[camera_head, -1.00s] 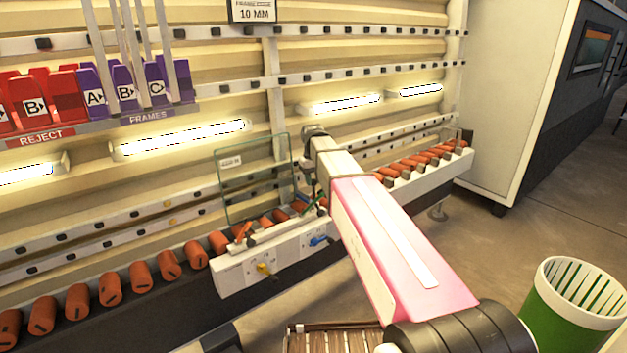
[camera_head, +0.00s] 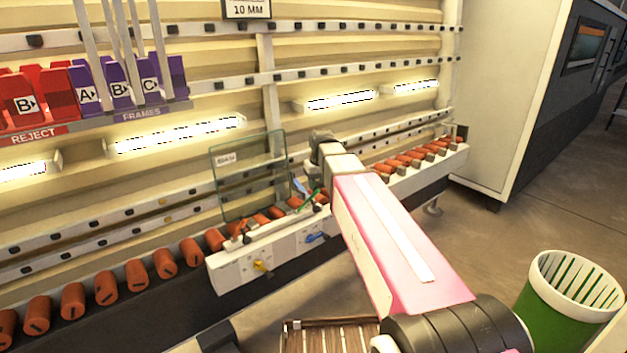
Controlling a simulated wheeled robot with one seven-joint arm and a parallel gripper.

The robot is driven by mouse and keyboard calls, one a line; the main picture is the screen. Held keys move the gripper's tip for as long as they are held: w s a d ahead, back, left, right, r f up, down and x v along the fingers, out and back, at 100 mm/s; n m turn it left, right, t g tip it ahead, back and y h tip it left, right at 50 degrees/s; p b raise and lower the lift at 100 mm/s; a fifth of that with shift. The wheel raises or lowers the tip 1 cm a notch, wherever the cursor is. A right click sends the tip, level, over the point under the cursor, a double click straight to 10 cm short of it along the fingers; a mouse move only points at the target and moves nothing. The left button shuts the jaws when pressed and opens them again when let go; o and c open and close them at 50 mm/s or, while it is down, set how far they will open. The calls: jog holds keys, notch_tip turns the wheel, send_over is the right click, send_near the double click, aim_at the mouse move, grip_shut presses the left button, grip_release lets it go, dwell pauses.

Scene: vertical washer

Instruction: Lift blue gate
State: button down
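A small blue piece (camera_head: 300,188), which looks like the blue gate, sits above the white control box at the glass pane's lower right corner. It is tilted upward. Beside it are a green piece (camera_head: 308,201) and, further left, an orange-red piece (camera_head: 240,228). The white box (camera_head: 285,253) has a blue knob (camera_head: 316,237) and a yellow knob (camera_head: 262,266) on its front. My gripper (camera_head: 314,176) points down close to the blue piece's right side. Its fingers are small and partly hidden, so I cannot tell contact or opening.
A glass pane (camera_head: 246,178) stands upright behind the box. Orange rollers (camera_head: 163,262) line the rail on both sides. Red and purple racks (camera_head: 118,85) hang upper left. A green and white bin (camera_head: 568,300) stands lower right, and a wooden slatted thing (camera_head: 325,338) lies below.

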jog(key=shift+s+d+f, duration=0.45)
jog(key=shift+s+d, duration=0.2)
jog(key=shift+s, duration=0.2)
jog(key=c, duration=0.8)
grip_release()
jog(key=r, duration=0.7)
jog(key=s+r, duration=0.1)
jog(key=r, duration=0.2)
jog(key=shift+d+r, duration=0.3)
